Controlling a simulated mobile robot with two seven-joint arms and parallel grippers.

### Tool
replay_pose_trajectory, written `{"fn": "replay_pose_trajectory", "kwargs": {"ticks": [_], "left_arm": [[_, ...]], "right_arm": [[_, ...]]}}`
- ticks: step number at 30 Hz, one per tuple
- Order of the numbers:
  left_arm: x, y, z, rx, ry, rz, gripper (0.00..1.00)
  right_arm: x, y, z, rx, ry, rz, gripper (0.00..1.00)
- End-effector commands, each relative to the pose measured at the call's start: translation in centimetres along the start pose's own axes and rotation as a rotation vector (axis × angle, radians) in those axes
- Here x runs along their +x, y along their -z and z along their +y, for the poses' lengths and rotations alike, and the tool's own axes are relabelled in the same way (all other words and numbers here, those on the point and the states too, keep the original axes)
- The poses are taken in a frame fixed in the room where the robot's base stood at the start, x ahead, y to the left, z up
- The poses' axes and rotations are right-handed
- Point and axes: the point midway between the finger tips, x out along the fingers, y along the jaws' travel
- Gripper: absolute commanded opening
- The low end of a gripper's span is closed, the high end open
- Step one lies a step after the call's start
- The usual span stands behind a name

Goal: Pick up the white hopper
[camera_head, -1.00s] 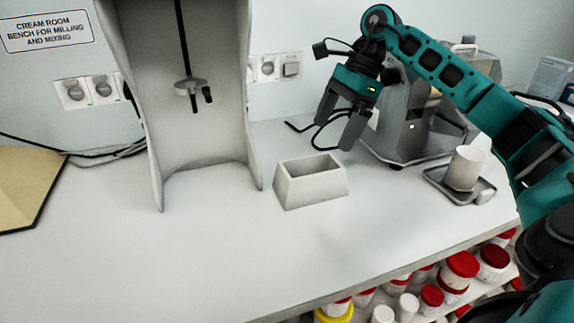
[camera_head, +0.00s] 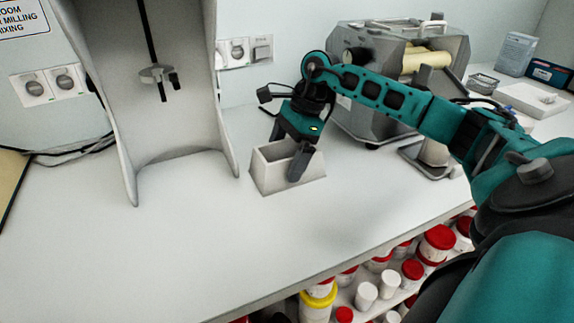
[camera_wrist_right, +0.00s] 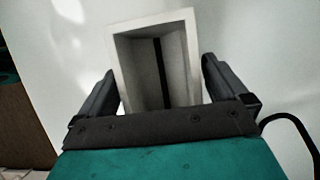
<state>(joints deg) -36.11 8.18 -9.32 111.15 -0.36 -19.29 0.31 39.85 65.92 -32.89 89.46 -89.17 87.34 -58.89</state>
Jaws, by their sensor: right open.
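The white hopper (camera_head: 270,181) is an open-topped box with sloping sides, standing on the bench in the head view. My right gripper (camera_head: 284,157) is at the hopper, pointing down. One dark finger shows in front of its near right side; the other is largely hidden. In the right wrist view the hopper (camera_wrist_right: 141,68) lies between the two spread fingers of the right gripper (camera_wrist_right: 160,70), with its hollow inside facing the camera. The fingers look apart from its walls, and the hopper rests on the bench. My left gripper is out of view.
A tall white curved housing (camera_head: 185,120) stands to the left of the hopper. Red-lidded jars (camera_head: 437,240) fill a shelf below. The front bench is clear.

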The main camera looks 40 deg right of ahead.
Motion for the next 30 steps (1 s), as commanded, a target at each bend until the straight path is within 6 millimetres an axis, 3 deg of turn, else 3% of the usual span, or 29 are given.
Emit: {"fn": "replay_pose_trajectory", "kwargs": {"ticks": [4,30], "left_arm": [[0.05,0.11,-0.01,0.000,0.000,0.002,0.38],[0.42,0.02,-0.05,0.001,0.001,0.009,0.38]], "right_arm": [[1.00,0.02,0.03,0.000,0.000,0.001,1.00],[1.40,0.22,0.01,0.000,0.001,0.001,1.00]]}}
